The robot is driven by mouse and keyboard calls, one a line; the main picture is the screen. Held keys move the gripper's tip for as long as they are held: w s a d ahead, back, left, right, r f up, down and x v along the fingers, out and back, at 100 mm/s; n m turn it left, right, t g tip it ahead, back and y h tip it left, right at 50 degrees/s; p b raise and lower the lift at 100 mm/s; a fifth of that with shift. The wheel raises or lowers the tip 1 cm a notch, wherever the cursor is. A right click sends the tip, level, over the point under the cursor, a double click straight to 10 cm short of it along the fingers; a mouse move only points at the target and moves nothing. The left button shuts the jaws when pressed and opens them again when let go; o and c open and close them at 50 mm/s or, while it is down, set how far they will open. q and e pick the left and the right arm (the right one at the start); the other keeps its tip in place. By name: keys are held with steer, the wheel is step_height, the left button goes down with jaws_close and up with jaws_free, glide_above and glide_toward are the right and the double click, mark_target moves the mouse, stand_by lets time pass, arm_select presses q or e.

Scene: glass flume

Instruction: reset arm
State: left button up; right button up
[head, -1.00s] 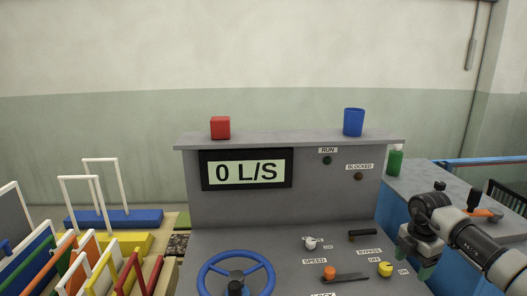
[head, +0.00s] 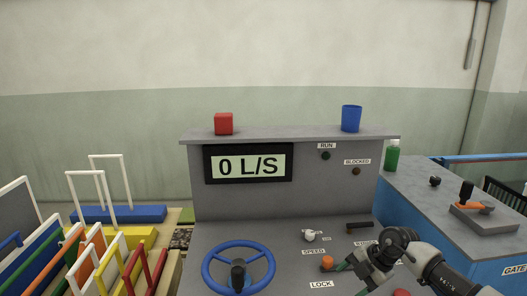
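My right gripper (head: 352,278) comes in from the lower right over the sloping grey console (head: 215,232). Its two greenish fingertips are spread apart with nothing visible between them. It is just right of the orange knob (head: 327,262) under the SPEED label. The gripper hides the lever beside that knob and the yellow knob; I cannot tell if it touches anything. My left gripper is not in view.
The display (head: 248,164) reads 0 L/S. A blue handwheel (head: 239,248) and white knob (head: 310,236) are on the console. A red block (head: 224,124) and blue cup (head: 351,118) stand on its top ledge. Coloured framed panels (head: 85,255) fill the left. A green bottle (head: 392,155) stands right.

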steer(key=s+a+r+m+t+y, duration=0.1)
steer(key=s+a+r+t+y, duration=0.15)
steer(key=a, duration=0.35)
steer(key=s+a+r+m+t+y, duration=0.1)
steer(key=a+t+y, duration=0.2)
steer(key=a+y, duration=0.15)
steer(key=s+a+r+m+t+y, duration=0.1)
steer(key=s+a+r+t+y, duration=0.15)
steer(key=a, duration=0.45)
steer(key=s+d+f+m+t+h, duration=0.2)
steer(key=s+d+f+m+h, duration=0.25)
steer(key=d+m+h, duration=0.45)
steer(key=s+d+f+m+t+h, duration=0.1)
steer(key=s+d+f+m+h, duration=0.3)
steer(key=s+m+h, duration=0.45)
steer(key=s+d+f+m+g+y, duration=0.1)
steer(key=s+f+g, duration=0.3)
steer(key=s, duration=0.5)
steer(key=s+d+f+m+g+y, duration=0.1)
steer(key=s+d+f+m+g, duration=0.1)
steer(key=s+g, duration=0.45)
steer(key=s+f, duration=0.3)
steer(key=f, duration=2.4)
steer(key=s+d+f+g, duration=0.1)
steer(key=s+d+f, duration=0.1)
steer(key=s+f, duration=1.3)
steer(key=shift+s+d+f+n+g, duration=0.15)
steer(key=shift+s+f+n+g, duration=0.2)
steer(key=shift+s, duration=0.2)
